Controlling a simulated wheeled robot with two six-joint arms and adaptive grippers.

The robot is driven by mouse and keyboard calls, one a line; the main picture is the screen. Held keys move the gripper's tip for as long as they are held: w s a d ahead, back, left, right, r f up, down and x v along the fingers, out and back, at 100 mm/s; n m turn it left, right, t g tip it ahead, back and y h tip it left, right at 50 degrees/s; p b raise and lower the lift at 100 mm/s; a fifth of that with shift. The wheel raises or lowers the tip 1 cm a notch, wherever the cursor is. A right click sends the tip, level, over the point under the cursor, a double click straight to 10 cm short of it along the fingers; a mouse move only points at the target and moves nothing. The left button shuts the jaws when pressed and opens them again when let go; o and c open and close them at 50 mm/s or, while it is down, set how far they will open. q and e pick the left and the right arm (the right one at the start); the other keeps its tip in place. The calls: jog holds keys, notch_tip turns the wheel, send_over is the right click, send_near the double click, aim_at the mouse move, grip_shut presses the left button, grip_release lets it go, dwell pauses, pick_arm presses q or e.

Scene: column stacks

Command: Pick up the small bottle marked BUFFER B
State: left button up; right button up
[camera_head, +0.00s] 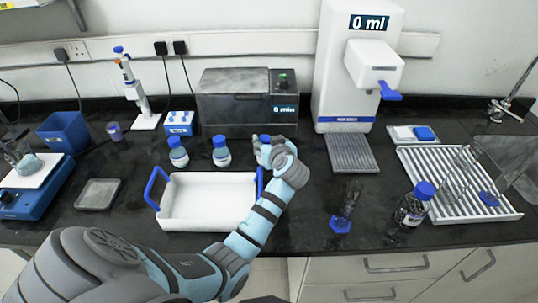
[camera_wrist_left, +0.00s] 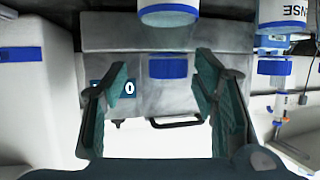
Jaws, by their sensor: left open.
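Three small blue-capped bottles stand in a row behind the white tray: a left one (camera_head: 178,153), a middle one (camera_head: 221,153) and a right one (camera_head: 265,138), largely hidden by my left gripper (camera_head: 263,153). In the left wrist view, which is upside down, a bottle's blue cap (camera_wrist_left: 168,66) shows between the open fingers of my left gripper (camera_wrist_left: 163,82), with clearance on both sides. Its label text is out of frame. The neighbouring bottle (camera_wrist_left: 285,12) shows the letters "NSE". I cannot read BUFFER B on any bottle. My right gripper is not in view.
The white tray (camera_head: 208,222) with blue handles lies in front of the bottles. A grey box (camera_head: 230,98) stands close behind them. A dispenser (camera_head: 340,70) is to the right. A larger bottle (camera_head: 413,208) and a rack (camera_head: 425,178) stand further right.

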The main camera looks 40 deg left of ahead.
pick_arm(q)
jog(key=shift+w+a+f+b, duration=0.15)
jog(key=shift+a+f+b, duration=0.15)
jog(key=shift+a, duration=0.25)
jog(key=shift+w+a+f+b, duration=0.1)
jog(key=shift+a+f+b, duration=0.15)
jog(key=shift+a, duration=0.3)
jog(key=shift+w+a, duration=0.15)
jog(key=shift+w, duration=0.15)
jog(key=shift+s+r, duration=0.1)
grip_shut()
